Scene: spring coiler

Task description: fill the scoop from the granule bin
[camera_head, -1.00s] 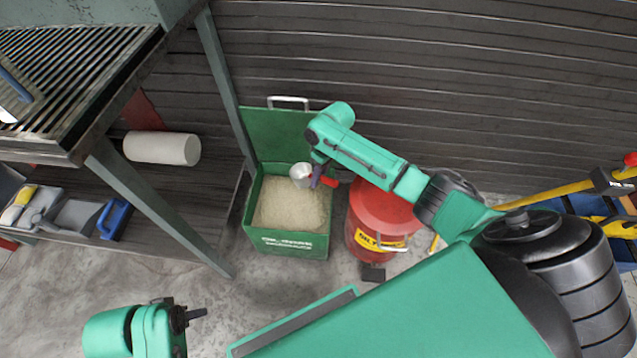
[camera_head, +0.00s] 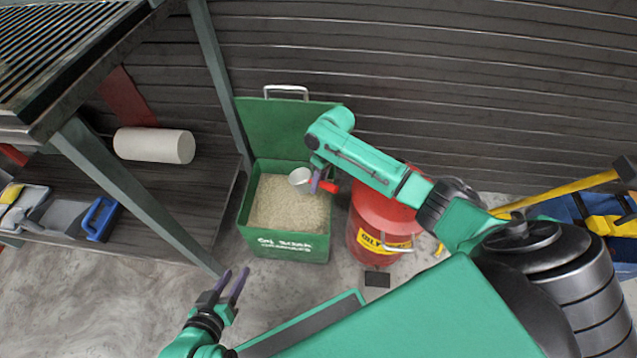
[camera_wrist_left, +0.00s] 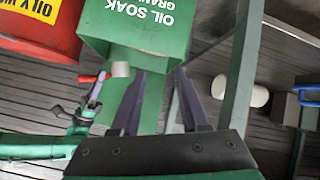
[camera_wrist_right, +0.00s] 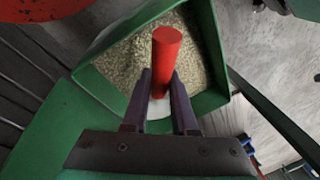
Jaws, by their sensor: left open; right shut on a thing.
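The green granule bin (camera_head: 262,244) stands on the floor with its lid open at the back, filled with pale granules (camera_head: 285,203). The scoop (camera_head: 299,177) has a light grey cup and a red handle. My right gripper (camera_head: 317,181) is shut on the scoop's red handle (camera_wrist_right: 166,55), at the bin's back right part. The cup is over the granules; whether it touches them I cannot tell. The right wrist view shows the cup mostly hidden behind the fingers. My left gripper (camera_head: 236,272) is open and empty, in front of the bin and to its left.
A red oily-waste can (camera_head: 383,225) stands close to the bin's right side. A grey table leg (camera_head: 140,195) slants down on the left. Open floor lies in front of the bin.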

